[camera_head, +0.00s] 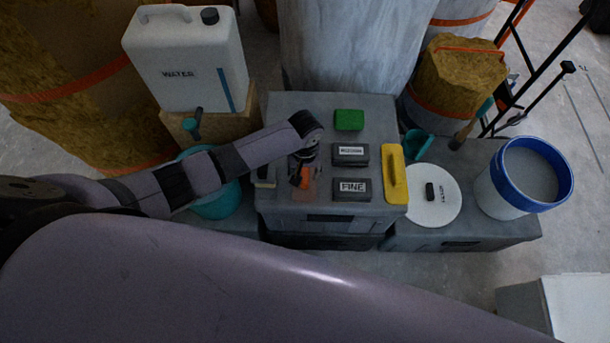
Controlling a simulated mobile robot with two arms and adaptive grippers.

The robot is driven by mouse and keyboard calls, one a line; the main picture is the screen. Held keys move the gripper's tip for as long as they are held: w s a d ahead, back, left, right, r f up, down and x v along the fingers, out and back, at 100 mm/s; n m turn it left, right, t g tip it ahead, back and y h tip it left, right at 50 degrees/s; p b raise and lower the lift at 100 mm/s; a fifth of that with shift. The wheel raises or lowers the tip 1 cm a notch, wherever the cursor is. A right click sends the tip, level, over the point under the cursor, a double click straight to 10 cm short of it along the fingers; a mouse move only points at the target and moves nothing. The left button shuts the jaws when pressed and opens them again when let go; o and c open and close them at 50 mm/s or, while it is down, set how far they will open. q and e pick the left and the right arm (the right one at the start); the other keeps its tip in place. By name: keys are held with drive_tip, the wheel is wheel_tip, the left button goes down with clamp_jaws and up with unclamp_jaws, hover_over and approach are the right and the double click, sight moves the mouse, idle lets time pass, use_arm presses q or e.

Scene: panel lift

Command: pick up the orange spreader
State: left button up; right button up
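The orange spreader (306,172) is on the left part of the grey box top, mostly hidden under my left gripper; only small orange patches show. My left gripper (300,180) points down over it at the end of the arm from the left. Its dark fingers are small and overlap the orange, so I cannot tell whether they are open, shut or touching it. My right gripper is not in view.
Beside the spreader lie blocks marked FINE (351,196) and MEDIUM (350,148), a green block (349,120) and a yellow float (395,187). A teal bucket (218,204), white lid (432,207), blue-rimmed bucket (498,192) and water canister (187,85) stand around.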

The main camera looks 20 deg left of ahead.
use_arm(q)
drive_tip(key=shift+c, duration=0.2)
clamp_jaws()
idle(0.3)
